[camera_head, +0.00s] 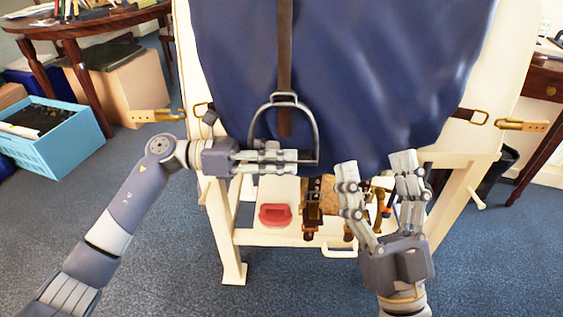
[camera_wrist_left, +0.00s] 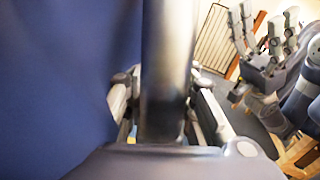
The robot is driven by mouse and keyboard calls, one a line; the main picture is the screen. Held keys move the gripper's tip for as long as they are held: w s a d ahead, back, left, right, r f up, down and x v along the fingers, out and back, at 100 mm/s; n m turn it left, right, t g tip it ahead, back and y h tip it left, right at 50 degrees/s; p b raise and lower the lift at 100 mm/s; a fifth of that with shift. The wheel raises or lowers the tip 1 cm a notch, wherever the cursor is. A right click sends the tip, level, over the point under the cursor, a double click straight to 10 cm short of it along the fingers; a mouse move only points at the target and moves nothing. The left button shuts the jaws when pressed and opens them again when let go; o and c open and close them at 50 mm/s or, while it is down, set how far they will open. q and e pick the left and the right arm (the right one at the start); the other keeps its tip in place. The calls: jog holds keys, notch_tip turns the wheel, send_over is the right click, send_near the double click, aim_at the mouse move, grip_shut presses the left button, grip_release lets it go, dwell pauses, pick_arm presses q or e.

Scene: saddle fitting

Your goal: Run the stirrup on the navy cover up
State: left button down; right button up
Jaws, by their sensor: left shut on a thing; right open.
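A navy cover (camera_head: 350,65) drapes over a cream wooden stand. A brown leather strap (camera_head: 285,50) hangs down its middle. A grey metal stirrup (camera_head: 312,118) hangs on the strap near the cover's lower edge. My left gripper (camera_head: 300,161) comes from the left and is shut on the stirrup at its bottom bar. In the left wrist view a blurred metal bar (camera_wrist_left: 168,60) stands between the fingers, with the navy cover (camera_wrist_left: 65,80) beside it. My right gripper (camera_head: 378,165) is open and empty, to the right below the cover's edge. It also shows in the left wrist view (camera_wrist_left: 265,35).
The cream stand (camera_head: 235,230) has a lower shelf with a red object (camera_head: 275,214) and brown straps (camera_head: 312,205). Buckled straps (camera_head: 155,116) stick out at both sides. A blue crate (camera_head: 60,145) and a round table (camera_head: 80,25) are at left, a wooden desk (camera_head: 545,85) at right.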

pick_arm(q)
jog(key=c, duration=1.4)
grip_release()
jog(key=shift+o, duration=0.2)
